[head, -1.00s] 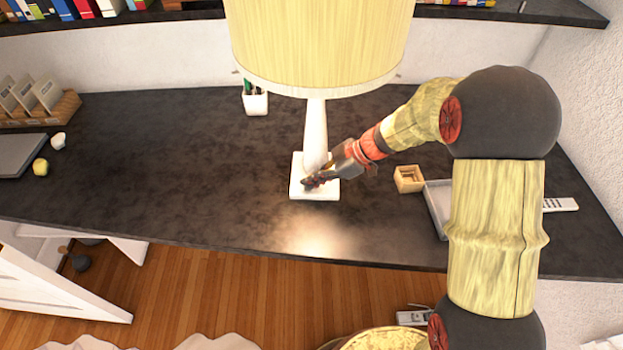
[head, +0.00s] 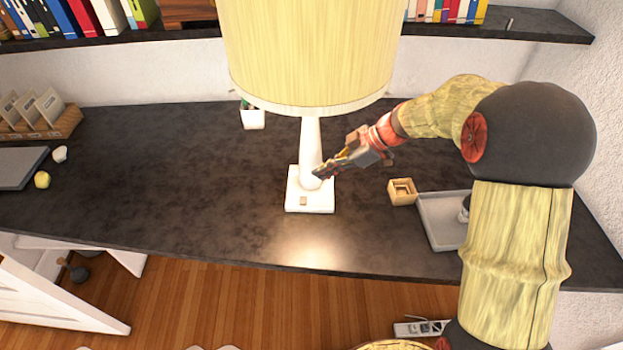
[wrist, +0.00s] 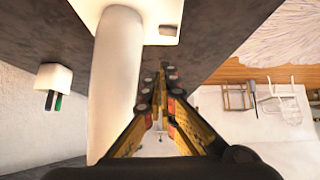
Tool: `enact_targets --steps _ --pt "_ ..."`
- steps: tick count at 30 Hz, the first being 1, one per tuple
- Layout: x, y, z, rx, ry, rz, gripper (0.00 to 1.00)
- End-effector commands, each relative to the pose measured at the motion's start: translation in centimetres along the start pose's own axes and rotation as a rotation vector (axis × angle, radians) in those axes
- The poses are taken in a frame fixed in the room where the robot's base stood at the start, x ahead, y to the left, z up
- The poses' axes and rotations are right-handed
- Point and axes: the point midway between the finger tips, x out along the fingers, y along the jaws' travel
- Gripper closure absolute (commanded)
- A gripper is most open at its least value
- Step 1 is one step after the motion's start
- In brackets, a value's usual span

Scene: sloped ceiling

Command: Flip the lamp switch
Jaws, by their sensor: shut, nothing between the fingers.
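The lamp has a large yellowish shade (head: 308,50), a white stem (head: 311,145) and a square white base (head: 310,200) on the dark desk. A small tan switch (head: 303,201) sits on the front left of the base. In the wrist view the switch (wrist: 167,30) shows on the base at the top. My gripper (head: 318,173) is shut and empty, just right of the lower stem and above the base, apart from the switch. In the wrist view my fingertips (wrist: 160,72) are together beside the white stem (wrist: 115,80). I cannot tell whether they touch the stem.
A small wooden box (head: 402,191) and a grey tray (head: 440,222) stand right of the lamp. A white pot (head: 253,118) stands behind it. The shade hangs over the base. The desk (head: 170,170) left of the lamp is mostly clear.

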Motion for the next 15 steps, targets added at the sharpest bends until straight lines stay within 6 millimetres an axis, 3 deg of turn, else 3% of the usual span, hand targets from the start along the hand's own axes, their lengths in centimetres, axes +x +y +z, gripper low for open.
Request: enact_targets --steps 6,15 --pt "-2.8 0.4 0.0 0.0 0.0 0.001 1.0" --pt "-3.2 0.5 0.1 0.0 0.0 0.0 1.0"
